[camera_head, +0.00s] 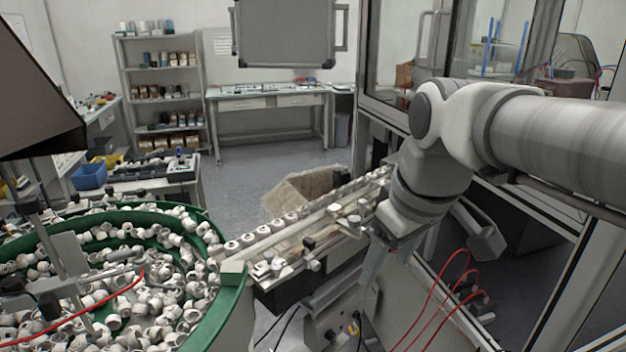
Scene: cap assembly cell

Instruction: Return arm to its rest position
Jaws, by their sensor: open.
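My white and grey arm (440,150) reaches in from the right side of the head camera view and bends down at its wrist. My gripper (376,268) points down below the wrist, beside the right end of the linear feed track (325,222). It is open, and no part shows between its fingers. The fingers are small and partly lost against the machine behind them. A row of white caps (262,232) sits on the track.
A green-rimmed bowl feeder (232,290) full of white caps fills the lower left. Red hoses (437,290) loop at the lower right, near a glazed metal frame (395,110). A shelf (160,90) and a workbench (265,97) stand far back, with open floor (245,170) before them.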

